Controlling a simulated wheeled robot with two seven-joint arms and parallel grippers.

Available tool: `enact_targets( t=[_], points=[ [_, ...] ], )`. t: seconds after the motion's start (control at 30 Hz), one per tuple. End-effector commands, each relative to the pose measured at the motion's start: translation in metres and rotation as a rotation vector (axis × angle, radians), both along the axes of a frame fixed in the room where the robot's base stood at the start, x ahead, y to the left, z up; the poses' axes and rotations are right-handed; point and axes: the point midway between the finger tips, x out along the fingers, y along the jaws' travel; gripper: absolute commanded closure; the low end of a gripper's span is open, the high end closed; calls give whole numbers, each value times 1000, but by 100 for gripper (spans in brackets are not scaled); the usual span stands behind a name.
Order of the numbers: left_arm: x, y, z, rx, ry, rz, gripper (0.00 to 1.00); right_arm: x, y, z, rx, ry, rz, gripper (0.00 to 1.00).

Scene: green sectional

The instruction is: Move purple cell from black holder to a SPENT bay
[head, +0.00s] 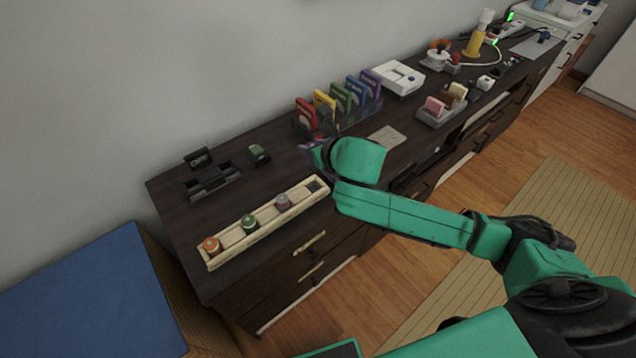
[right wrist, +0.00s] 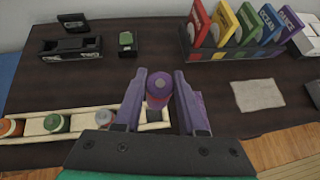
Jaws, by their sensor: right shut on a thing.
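My right gripper (head: 314,153) is over the dresser near the right end of the cream tray. In the right wrist view the gripper (right wrist: 160,103) is shut on the purple cell (right wrist: 158,86), which stands upright between its fingers, above the tray's right end. The cream tray (head: 237,241) holds an orange cell (head: 211,245), a green cell (head: 249,223) and a grey-topped cell (head: 283,201); its right-end bay has a dark floor (head: 318,187). The black holder (head: 212,183) shows no cell in its slot. I cannot read any SPENT label. My left gripper is not in view.
A small green-and-black device (head: 260,155) lies right of the holder. Coloured upright cases (head: 340,103) stand in a rack behind my gripper, with a white box (head: 399,78) beyond. A pale card (head: 387,138) lies to the right. The dresser top behind the tray is largely clear.

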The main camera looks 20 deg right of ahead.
Motion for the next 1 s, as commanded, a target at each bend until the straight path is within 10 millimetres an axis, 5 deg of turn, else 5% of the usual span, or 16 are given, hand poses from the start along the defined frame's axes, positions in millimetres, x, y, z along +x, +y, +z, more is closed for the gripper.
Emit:
enact_targets(
  t=[0.13,0.47,0.83,0.87,0.9,0.93,1.0],
  points=[
    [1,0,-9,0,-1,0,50,-1,0,-52,2,4,-2,100],
    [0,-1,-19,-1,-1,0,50,-1,0,-110,1,1,-2,100],
    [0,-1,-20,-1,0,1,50,0,0,-118,0,-1,-1,100],
    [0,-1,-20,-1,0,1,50,0,0,-119,0,-1,-1,56],
    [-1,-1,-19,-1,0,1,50,0,0,-118,0,-1,-1,41],
    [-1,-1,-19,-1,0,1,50,0,0,-118,0,-1,-1,30],
    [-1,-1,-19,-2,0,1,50,0,0,-118,0,-1,-1,30]
  ],
)
